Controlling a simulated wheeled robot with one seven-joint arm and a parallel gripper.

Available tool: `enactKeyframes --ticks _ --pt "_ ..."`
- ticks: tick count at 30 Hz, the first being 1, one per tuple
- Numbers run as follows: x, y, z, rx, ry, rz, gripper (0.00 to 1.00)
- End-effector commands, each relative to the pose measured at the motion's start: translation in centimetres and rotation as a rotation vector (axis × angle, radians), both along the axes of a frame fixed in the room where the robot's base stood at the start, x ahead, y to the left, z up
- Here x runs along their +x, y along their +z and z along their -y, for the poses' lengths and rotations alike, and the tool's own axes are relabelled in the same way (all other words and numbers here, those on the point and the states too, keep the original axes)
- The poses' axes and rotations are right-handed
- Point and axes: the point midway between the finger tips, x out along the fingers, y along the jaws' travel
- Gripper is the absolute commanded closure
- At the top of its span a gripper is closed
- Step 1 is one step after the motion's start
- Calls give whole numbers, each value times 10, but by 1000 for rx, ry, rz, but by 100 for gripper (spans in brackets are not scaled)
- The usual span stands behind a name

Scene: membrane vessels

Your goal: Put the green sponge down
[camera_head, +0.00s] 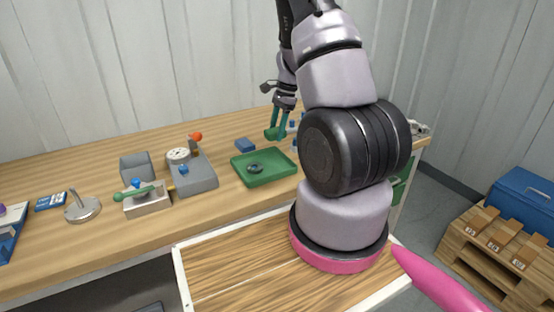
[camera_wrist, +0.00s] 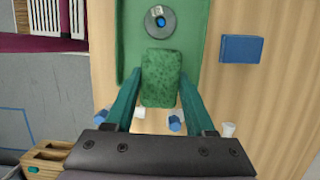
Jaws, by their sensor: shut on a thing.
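My gripper (camera_head: 278,122) is shut on the green sponge (camera_head: 271,134), behind and above the right part of the green tray (camera_head: 283,177). In the wrist view the speckled sponge (camera_wrist: 160,92) sits between the two teal fingers of my gripper (camera_wrist: 161,72), its long side pointing along them. The sponge overlaps the near part of the tray (camera_wrist: 195,35) in that view. I cannot tell exactly how high it is held. A dark round part (camera_head: 254,168) lies in the tray; it also shows in the wrist view (camera_wrist: 160,20).
A blue block (camera_head: 245,145) lies beside the tray. Small blue and white pieces (camera_wrist: 175,123) are close to my fingers in the wrist view. A grey device (camera_head: 194,178) and a valve fixture (camera_head: 148,201) stand left on the wooden bench.

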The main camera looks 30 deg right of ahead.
Motion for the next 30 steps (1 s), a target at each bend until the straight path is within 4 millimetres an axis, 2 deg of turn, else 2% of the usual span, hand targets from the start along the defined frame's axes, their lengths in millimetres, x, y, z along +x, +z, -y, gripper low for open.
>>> enactKeyframes --ticks 9,16,21,30 --pt "-3 -52 0 1 17 -5 100" --pt "-2 -70 0 1 15 -2 100" --pt "-2 -95 0 0 15 -3 100" --pt "-2 -100 0 0 16 -1 100"
